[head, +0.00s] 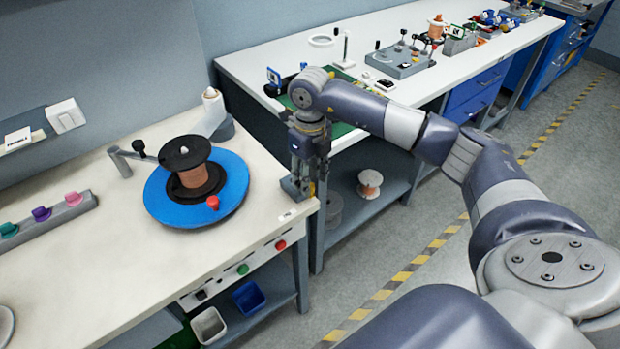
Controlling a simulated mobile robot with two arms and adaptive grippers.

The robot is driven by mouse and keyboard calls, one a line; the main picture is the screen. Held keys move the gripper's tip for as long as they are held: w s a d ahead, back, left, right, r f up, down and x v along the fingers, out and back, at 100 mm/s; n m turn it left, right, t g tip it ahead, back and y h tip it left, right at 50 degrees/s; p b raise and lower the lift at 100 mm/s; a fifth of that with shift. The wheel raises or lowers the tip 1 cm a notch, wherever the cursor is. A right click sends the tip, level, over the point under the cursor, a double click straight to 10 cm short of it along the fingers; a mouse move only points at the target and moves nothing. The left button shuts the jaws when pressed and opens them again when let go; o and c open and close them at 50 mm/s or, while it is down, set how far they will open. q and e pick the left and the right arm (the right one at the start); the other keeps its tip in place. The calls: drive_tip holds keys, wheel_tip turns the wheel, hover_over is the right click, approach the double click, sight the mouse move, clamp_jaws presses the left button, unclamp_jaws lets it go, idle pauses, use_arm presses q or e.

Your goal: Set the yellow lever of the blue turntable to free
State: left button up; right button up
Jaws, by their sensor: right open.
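The blue turntable (165,207) lies on the white bench at the left. A black spool wound with copper wire (192,172) stands on it, and a red knob (213,202) sits near its front right rim. I cannot make out a yellow lever; a grey crank arm with a black knob (138,146) is behind the turntable at the left. My right gripper (297,190) points down, open and empty, by the right end of the bench, apart from the turntable and to its right. My left gripper is not in view.
The left bench (130,275) has a green and a red button on its front edge. A rail of coloured knobs (42,218) lies at the left, a white cone-shaped spool (214,112) behind the turntable. A second bench (245,58) holds several devices. The bench front is clear.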

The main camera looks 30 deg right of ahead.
drive_tip(key=shift+f, duration=1.1)
clamp_jaws()
